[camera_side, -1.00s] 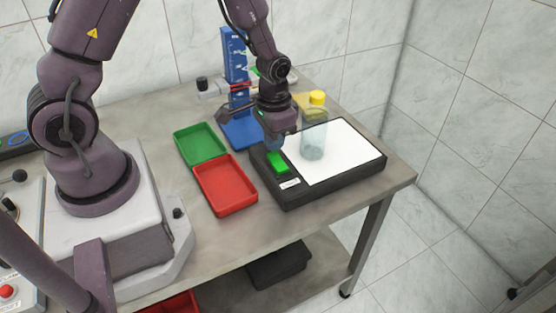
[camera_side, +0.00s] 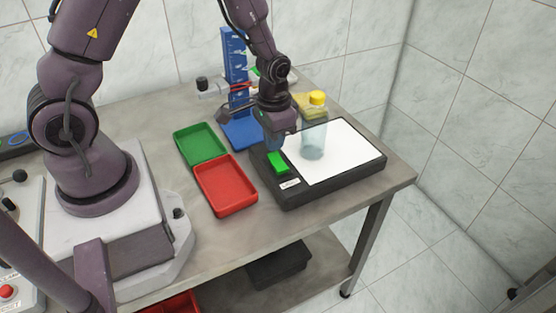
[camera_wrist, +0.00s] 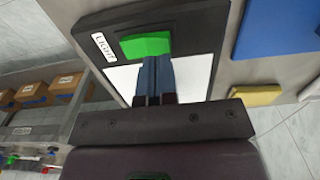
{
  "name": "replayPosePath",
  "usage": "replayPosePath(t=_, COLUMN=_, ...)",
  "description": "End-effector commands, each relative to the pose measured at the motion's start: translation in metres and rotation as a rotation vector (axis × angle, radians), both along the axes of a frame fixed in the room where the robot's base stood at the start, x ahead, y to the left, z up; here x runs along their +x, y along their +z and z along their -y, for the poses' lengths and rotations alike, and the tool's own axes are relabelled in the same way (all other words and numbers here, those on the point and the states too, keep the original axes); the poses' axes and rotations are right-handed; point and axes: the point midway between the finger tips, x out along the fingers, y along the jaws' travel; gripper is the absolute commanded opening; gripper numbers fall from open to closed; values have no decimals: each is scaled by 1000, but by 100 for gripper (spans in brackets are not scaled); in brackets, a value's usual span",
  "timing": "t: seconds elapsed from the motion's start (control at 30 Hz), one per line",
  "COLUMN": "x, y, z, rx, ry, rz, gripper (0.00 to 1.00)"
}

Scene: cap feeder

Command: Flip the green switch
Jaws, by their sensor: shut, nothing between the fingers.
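In the wrist view the green switch (camera_wrist: 146,44) is beside a label reading LIGHT, just beyond my fingertips. My gripper (camera_side: 274,145) is above the switch, fingers pointing down. In the wrist view my gripper (camera_wrist: 156,62) has its two blue fingers together with nothing between them. The tips overlap the switch's lower edge in that view; I cannot tell whether they touch it.
A green tray (camera_side: 200,144) and a red tray (camera_side: 226,186) lie to the left. A blue stand (camera_side: 236,60) rises behind. The table's front right edge is close to the box.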

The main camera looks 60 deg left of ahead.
Motion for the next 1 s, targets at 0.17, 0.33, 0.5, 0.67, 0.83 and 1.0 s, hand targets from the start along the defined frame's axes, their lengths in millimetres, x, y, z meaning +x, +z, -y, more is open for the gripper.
replayPosePath(t=0.17, x=0, y=0, z=0, rx=0, ry=0, rz=0, gripper=0)
replayPosePath(t=0.33, x=0, y=0, z=0, rx=0, ry=0, rz=0, gripper=0)
replayPosePath(t=0.5, x=0, y=0, z=0, rx=0, ry=0, rz=0, gripper=0)
replayPosePath(t=0.67, x=0, y=-2, z=0, rx=0, ry=0, rz=0, gripper=0)
replayPosePath(t=0.83, x=0, y=-5, z=0, rx=0, ry=0, rz=0, gripper=0)
replayPosePath(t=1.0, x=0, y=-7, z=0, rx=0, ry=0, rz=-1, gripper=0)
